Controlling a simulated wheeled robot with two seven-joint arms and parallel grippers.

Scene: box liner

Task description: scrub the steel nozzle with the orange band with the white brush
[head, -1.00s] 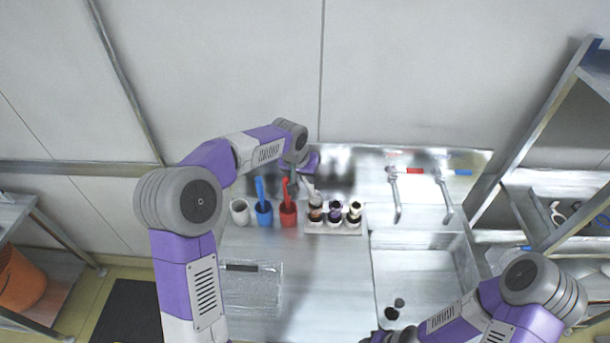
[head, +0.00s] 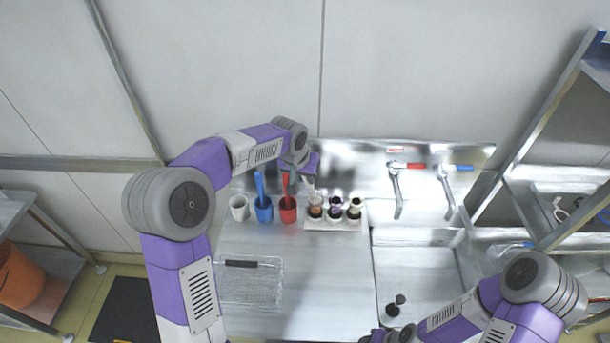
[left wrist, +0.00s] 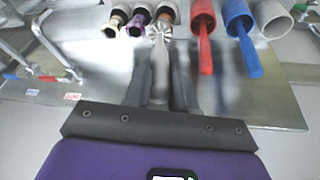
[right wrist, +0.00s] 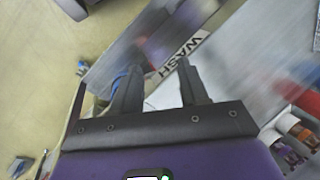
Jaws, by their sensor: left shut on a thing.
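My left gripper (left wrist: 160,85) is shut on the grey-white handle of the white brush (left wrist: 159,62). Its round bristle head points at the nozzle rack. The nozzle with the orange band (head: 315,207) is leftmost in the white rack (head: 337,225), beside nozzles with a purple (head: 335,208) and a dark greenish band (head: 354,208). In the left wrist view the orange-banded nozzle (left wrist: 168,11) is partly behind the bristles; I cannot tell whether they touch. My right gripper (right wrist: 158,88) is open and empty, low at the right; its fingers are not clear in the head view.
An empty white cup (head: 239,208), a blue cup (head: 264,215) with a blue brush and a red cup (head: 288,212) with a red brush stand left of the rack. The sink (head: 425,265) with two taps is at the right. A clear tray (head: 250,285) lies in front.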

